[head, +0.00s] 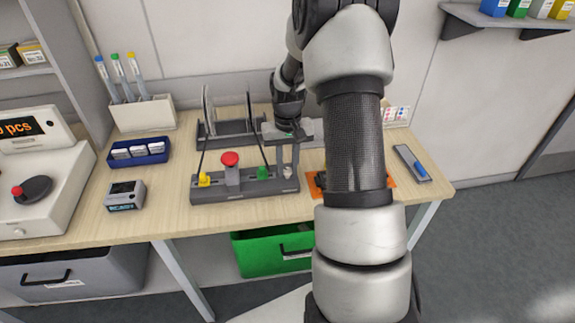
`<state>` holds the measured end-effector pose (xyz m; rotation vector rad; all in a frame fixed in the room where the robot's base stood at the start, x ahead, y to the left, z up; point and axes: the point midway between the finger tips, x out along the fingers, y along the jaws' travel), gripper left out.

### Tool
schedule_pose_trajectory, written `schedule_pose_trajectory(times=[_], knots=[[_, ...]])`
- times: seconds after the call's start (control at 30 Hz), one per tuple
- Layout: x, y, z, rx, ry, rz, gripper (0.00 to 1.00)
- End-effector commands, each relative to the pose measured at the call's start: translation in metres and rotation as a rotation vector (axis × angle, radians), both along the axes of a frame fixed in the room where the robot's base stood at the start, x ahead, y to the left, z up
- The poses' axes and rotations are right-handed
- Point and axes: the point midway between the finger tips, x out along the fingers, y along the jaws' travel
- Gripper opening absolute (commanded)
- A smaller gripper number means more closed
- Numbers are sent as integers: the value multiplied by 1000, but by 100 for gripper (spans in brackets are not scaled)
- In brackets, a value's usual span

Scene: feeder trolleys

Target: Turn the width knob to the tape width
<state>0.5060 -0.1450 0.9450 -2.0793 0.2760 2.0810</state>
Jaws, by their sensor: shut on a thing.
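A dark grey block-shaped unit (215,191) stands near the front of the wooden bench. It carries a yellow part (204,179), a red round-topped button (230,158) on a grey post and a green part (263,173). My gripper (287,171) points down at the right end of this unit. Its fingers are shut on a small light grey knob, the width knob as far as I can tell, mostly hidden between them. The knob's pointer and any width marks are too small to read. My arm covers the area right of the unit.
Behind the unit stands a rack with upright reels (209,112). An orange mat (313,185) is partly hidden by my arm. A small grey device (125,195) and a blue tray (138,152) stand left. A grey tray with a blue item (412,165) lies right.

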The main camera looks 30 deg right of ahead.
Motion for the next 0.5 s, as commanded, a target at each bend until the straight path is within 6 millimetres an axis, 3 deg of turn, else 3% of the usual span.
schedule_pose_trajectory(times=[0.23,0.27,0.3,0.37,0.5], knots=[[0,0,1,-1,-2,1,1],[0,0,1,-1,-2,1,26],[1,0,1,-1,-2,1,33],[0,0,1,-1,-2,1,42],[0,0,0,0,-1,0,42]])
